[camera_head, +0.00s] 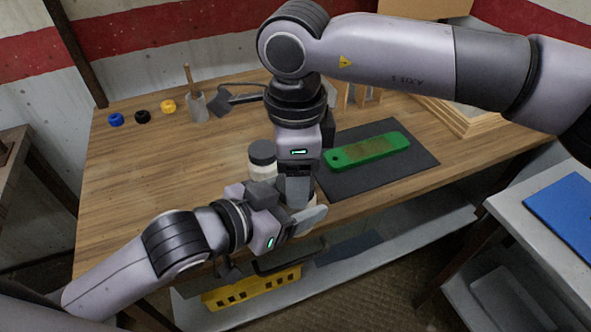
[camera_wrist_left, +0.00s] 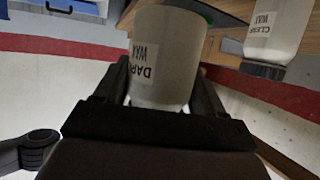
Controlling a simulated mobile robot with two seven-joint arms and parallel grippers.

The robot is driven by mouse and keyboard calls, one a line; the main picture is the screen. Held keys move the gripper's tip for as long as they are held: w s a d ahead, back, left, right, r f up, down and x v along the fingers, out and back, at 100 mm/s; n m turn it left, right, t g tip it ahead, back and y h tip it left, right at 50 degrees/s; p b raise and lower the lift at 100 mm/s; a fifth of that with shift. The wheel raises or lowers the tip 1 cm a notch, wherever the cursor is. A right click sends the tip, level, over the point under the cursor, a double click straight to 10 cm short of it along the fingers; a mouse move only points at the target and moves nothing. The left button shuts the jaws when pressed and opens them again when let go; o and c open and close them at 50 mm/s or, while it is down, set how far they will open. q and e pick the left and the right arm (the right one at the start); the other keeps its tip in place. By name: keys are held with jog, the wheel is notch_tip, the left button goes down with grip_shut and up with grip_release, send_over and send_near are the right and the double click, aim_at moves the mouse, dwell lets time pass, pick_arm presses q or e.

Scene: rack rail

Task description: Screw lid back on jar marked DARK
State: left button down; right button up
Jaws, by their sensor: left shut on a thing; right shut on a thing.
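The jar marked DARK WAX (camera_wrist_left: 165,45) is pale with a white label. It appears upside down in the left wrist view, between the fingers of my left gripper (camera_wrist_left: 165,95), which is shut on it. In the head view my left gripper (camera_head: 297,217) reaches in from the left at the table's front edge, and the jar is mostly hidden. My right gripper (camera_head: 296,196) points straight down over the same spot and is shut. The lid in it is hidden by the fingers, and I cannot see whether it touches the jar's mouth.
A CLEAR WAX jar (camera_head: 262,165) with a dark lid stands just behind the grippers. A green board (camera_head: 367,150) lies on a dark mat (camera_head: 415,165) to the right. A yellow crate (camera_head: 250,289) sits on the shelf below.

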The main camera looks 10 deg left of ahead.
dwell(0.3)
jog(key=o, duration=1.2)
jog(key=shift+c, duration=0.2)
jog(key=shift+r, duration=2.3)
jog(key=shift+c, duration=0.4)
